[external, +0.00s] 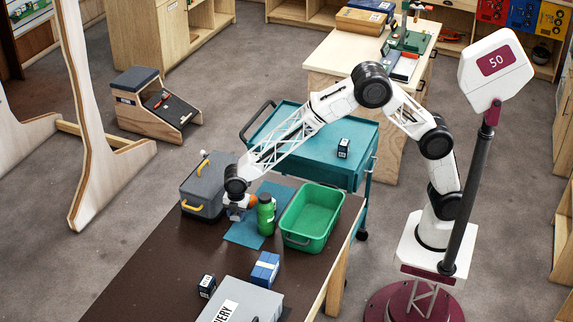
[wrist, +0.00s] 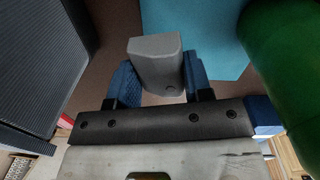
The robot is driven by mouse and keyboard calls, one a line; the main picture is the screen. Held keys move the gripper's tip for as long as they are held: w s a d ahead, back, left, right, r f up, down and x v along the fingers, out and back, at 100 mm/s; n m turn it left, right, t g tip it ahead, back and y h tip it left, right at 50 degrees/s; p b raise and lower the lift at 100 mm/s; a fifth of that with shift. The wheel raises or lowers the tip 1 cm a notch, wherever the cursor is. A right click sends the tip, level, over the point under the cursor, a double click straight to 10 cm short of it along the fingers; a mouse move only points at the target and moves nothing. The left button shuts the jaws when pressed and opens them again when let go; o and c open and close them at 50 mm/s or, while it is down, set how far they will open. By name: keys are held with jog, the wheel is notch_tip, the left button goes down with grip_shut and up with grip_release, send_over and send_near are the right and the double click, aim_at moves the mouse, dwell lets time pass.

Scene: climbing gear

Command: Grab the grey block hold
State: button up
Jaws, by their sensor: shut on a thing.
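The grey block hold (wrist: 155,62) is a small grey block with bevelled edges. In the wrist view it sits between the two blue fingers of my gripper (wrist: 158,82), which is shut on it. In the external view my gripper (external: 237,212) is low over the dark table, between the grey case and the green bottle. The block itself is hidden there. I cannot tell whether it touches the table.
A green bottle (external: 266,214) stands close on the right of my gripper, on a teal mat (external: 240,234). A green bin (external: 330,225) is further right. A grey case (external: 208,183) with yellow handles is close on the left. A blue box (external: 265,268) lies nearer the front.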

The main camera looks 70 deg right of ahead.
jog(key=shift+r, duration=2.45)
